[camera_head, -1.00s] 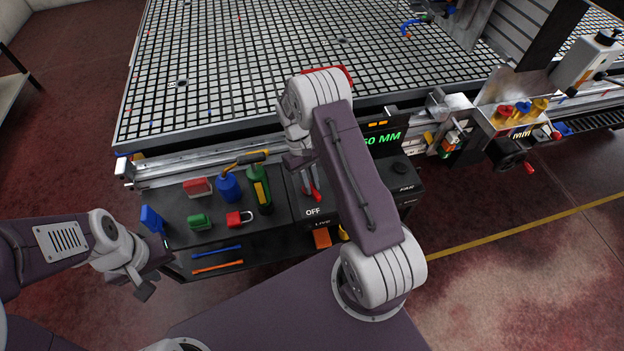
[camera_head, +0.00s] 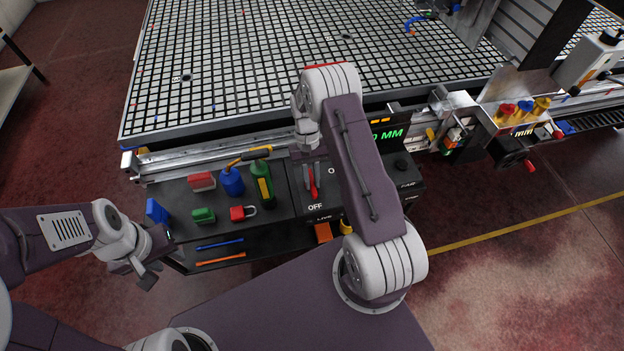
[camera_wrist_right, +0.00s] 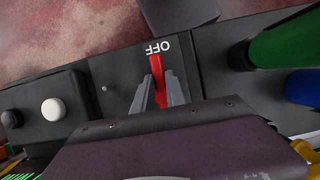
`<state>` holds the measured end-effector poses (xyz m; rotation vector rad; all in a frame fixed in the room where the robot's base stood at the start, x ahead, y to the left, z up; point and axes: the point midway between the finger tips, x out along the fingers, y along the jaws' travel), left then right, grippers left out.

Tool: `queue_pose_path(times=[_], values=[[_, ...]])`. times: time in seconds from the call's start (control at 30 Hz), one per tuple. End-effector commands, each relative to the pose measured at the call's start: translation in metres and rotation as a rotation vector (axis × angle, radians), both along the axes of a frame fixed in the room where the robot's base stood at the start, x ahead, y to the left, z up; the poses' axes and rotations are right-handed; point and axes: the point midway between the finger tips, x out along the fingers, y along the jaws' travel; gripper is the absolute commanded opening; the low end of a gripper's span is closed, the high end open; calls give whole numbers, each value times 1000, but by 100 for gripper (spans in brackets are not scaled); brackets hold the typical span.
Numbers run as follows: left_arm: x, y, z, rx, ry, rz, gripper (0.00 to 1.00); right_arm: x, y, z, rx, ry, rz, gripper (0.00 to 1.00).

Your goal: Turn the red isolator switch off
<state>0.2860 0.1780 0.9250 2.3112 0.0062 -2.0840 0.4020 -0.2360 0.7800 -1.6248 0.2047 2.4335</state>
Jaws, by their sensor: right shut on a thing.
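The red isolator switch (camera_head: 314,183) is a slim red handle on the black front panel, pointing towards the white OFF label (camera_head: 315,207). The right wrist view shows the red handle (camera_wrist_right: 157,68) with its tip just short of the OFF label (camera_wrist_right: 158,46). My right gripper (camera_head: 312,186) has its grey fingers on either side of the handle and is shut on it; in the right wrist view its fingers (camera_wrist_right: 157,92) cover the handle's lower part. My left gripper (camera_head: 153,268) is open and empty at the panel's left front, away from the switch.
A black knob (camera_wrist_right: 53,110) and a white knob are on the panel too. The grid table (camera_head: 230,85) lies behind.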

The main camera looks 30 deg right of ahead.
Motion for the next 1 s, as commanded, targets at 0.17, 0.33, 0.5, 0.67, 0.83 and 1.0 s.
queue_pose_path(times=[0.17, 0.33, 0.5, 0.67, 0.83, 1.0], values=[[0, 0, 0, 0, 0, 0, 36, 1, 0, 0, 0, -2, -4, 0], [0, 0, 0, 0, 0, 0, 36, 1, 0, 0, 0, -2, -2, 38], [0, 0, 0, 0, 0, 0, 36, 0, 0, 0, 0, -1, -1, 38], [0, 0, -1, 0, 0, 0, 36, 6, -1, 11, -1, -5, -1, 38], [0, 0, -2, 0, 0, 0, 36, 21, -5, 47, -1, -8, -1, 38], [0, 0, -2, 0, 0, 0, 36, 31, -8, 75, -1, -5, -2, 38]])
